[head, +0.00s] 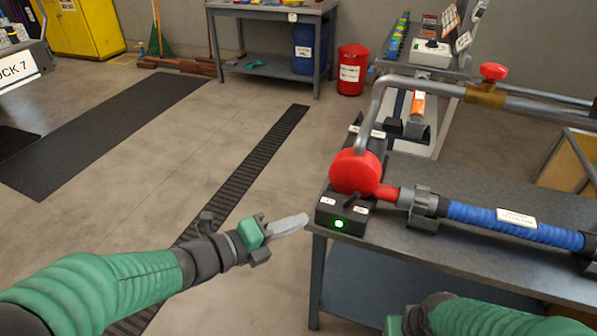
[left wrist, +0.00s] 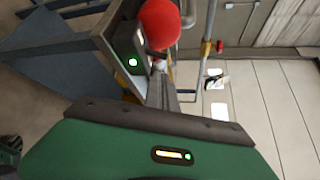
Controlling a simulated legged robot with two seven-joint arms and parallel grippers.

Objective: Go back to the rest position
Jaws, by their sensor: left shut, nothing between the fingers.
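My left gripper (head: 289,225) is shut and empty in the head view. It is in the air just left of the grey table's near left corner, apart from the pump. My right arm (head: 490,318) shows only in part at the lower right edge, and its fingers are out of the picture. The red round pump (head: 356,172) sits on a black base with a green light (head: 339,224) at the table's left end. The left wrist view also shows the red pump (left wrist: 159,22) and the lit green light (left wrist: 133,62).
The grey table (head: 480,245) carries a blue hose (head: 490,218) and a bent metal pipe (head: 420,85) with a red-handled valve (head: 493,72). A red bin (head: 352,70) and a workbench (head: 270,8) stand at the back. The floor left of the table is mostly clear.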

